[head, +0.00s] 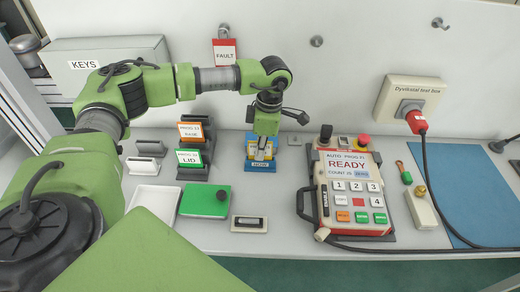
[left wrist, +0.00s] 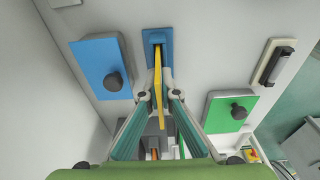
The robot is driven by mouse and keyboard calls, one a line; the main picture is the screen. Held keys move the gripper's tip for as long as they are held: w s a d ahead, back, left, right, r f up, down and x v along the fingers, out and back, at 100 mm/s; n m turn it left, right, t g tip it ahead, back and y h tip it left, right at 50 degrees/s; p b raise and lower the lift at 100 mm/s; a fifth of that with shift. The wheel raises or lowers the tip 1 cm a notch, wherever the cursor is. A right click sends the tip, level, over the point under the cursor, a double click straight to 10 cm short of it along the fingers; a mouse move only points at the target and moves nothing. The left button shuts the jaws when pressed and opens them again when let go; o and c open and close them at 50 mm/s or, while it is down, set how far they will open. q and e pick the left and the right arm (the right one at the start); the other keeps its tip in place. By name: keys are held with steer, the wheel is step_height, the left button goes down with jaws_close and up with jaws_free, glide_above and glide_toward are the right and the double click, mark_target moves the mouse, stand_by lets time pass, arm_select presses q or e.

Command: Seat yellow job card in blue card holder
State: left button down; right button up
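The yellow job card (left wrist: 158,75) shows nearly edge-on in the left wrist view, its far end at the slot of the blue card holder (left wrist: 159,36). In the head view, yellow parts of the card show around my fingers at the blue holder (head: 259,174) on the bench. My left gripper (head: 262,153) points down over the holder. In the left wrist view its fingertips (left wrist: 158,96) stand on either side of the card, with small gaps showing, so it looks slightly open. How deep the card sits is hidden. My right gripper is not in view.
Left of the holder stand dark racks with an orange card (head: 191,132) and a green card (head: 190,157). A control pendant (head: 352,190) stands to the right.

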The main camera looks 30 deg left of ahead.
arm_select(q)
steer(key=shift+f, duration=0.15)
steer(key=c, duration=2.4)
jaws_free()
steer(key=shift+o, duration=0.6)
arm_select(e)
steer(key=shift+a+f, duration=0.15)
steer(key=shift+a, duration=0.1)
